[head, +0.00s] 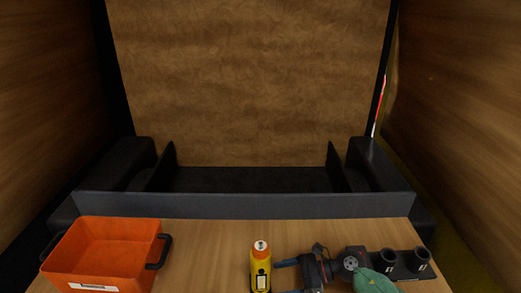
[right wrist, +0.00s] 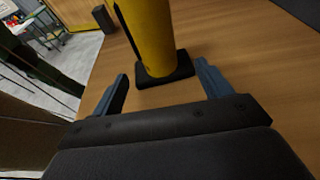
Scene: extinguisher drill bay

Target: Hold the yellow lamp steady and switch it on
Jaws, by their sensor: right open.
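The yellow lamp (head: 261,278) stands upright near the table's front edge, with an orange and white top and a pale label on its front. My right gripper (head: 277,279) comes in from the right; its two blue fingers are spread and point at the lamp. In the right wrist view the lamp's yellow body (right wrist: 150,35) rises from a black base (right wrist: 165,76) just ahead of the open fingers (right wrist: 162,76). The lamp's top is cut off there. I cannot tell whether a finger touches it. My left gripper is not in view.
An orange bin (head: 100,222) with black handles stands at the left of the wooden table (head: 205,250). A black holder with two round cups (head: 388,256) is at the right, near a green shape (head: 374,282). A dark raised ledge (head: 240,205) lies behind. Table between bin and lamp is clear.

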